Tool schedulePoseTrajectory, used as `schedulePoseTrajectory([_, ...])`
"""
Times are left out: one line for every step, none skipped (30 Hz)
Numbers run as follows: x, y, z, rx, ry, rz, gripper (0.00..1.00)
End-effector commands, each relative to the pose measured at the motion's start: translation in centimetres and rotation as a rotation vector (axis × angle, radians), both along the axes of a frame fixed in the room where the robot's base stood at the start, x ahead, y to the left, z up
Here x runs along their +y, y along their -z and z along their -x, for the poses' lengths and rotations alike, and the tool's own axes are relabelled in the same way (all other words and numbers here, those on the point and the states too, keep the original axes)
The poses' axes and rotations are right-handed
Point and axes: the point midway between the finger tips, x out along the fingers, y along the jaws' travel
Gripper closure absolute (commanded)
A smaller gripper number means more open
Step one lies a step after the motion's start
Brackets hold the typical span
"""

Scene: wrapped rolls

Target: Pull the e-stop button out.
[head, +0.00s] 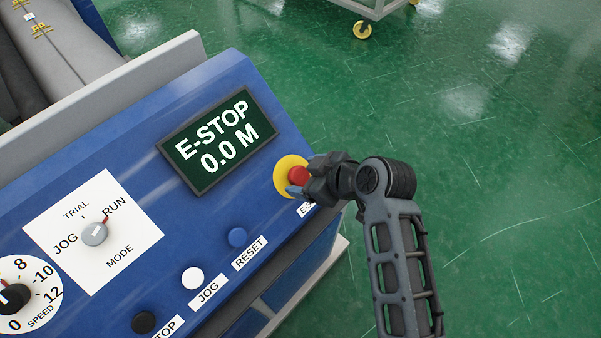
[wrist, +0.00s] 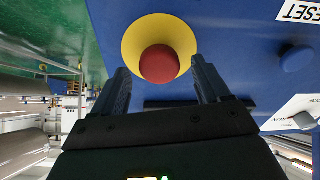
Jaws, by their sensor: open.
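The red e-stop button (head: 299,175) sits on a round yellow collar (head: 281,176) at the right end of the blue control panel. In the wrist view the red button (wrist: 160,64) faces me, with the yellow collar (wrist: 131,42) around it. My gripper (head: 297,188) is at the button. In the wrist view my gripper (wrist: 160,82) is open, one finger on each side of the button's near edge, with gaps between fingers and button. The screen (head: 219,139) reads "E-STOP 0.0 M". My gripper hides part of the collar and its label in the head view.
A blue reset button (head: 237,237), white jog button (head: 192,277) and black button (head: 144,322) line the panel's lower edge. A mode knob (head: 95,233) and speed dial (head: 14,296) are at left. Green floor (head: 480,150) is clear at right; a wheeled cart (head: 372,8) stands behind.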

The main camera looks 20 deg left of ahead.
Motion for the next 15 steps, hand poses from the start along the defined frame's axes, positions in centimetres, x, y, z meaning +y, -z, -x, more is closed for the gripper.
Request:
schedulePoseTrajectory([0.5, 0.5, -0.1, 0.001, -0.002, 0.001, 0.24])
schedulePoseTrajectory([0.8, 0.7, -0.2, 0.002, -0.001, 0.001, 0.24])
schedulePoseTrajectory([1.0, 1.0, -0.3, 0.001, -0.001, 0.001, 0.24])
schedulePoseTrajectory([1.2, 1.2, -0.4, 0.001, -0.001, 0.000, 0.24])
schedulePoseTrajectory([1.3, 1.4, -0.4, 0.000, 0.000, 0.000, 0.24])
schedulePoseTrajectory([1.5, 1.5, -0.5, 0.000, 0.000, 0.000, 0.24])
schedulePoseTrajectory([1.6, 1.7, -0.5, 0.000, 0.000, 0.000, 0.24])
schedulePoseTrajectory([1.7, 1.8, -0.5, 0.000, 0.000, 0.001, 0.24])
schedulePoseTrajectory([1.7, 1.8, -0.5, 0.001, 0.001, 0.001, 0.24])
schedulePoseTrajectory([1.8, 1.9, -0.5, 0.001, 0.001, 0.000, 0.24])
schedulePoseTrajectory([1.8, 1.9, -0.6, 0.001, 0.001, 0.000, 0.24])
schedulePoseTrajectory([1.8, 1.9, -0.6, 0.000, 0.001, 0.000, 0.24])
schedulePoseTrajectory([1.8, 1.9, -0.6, 0.000, 0.001, 0.000, 0.24])
schedulePoseTrajectory([1.8, 1.9, -0.6, 0.000, 0.001, 0.000, 0.24])
schedulePoseTrajectory([1.8, 1.9, -0.6, 0.000, 0.001, 0.000, 0.24])
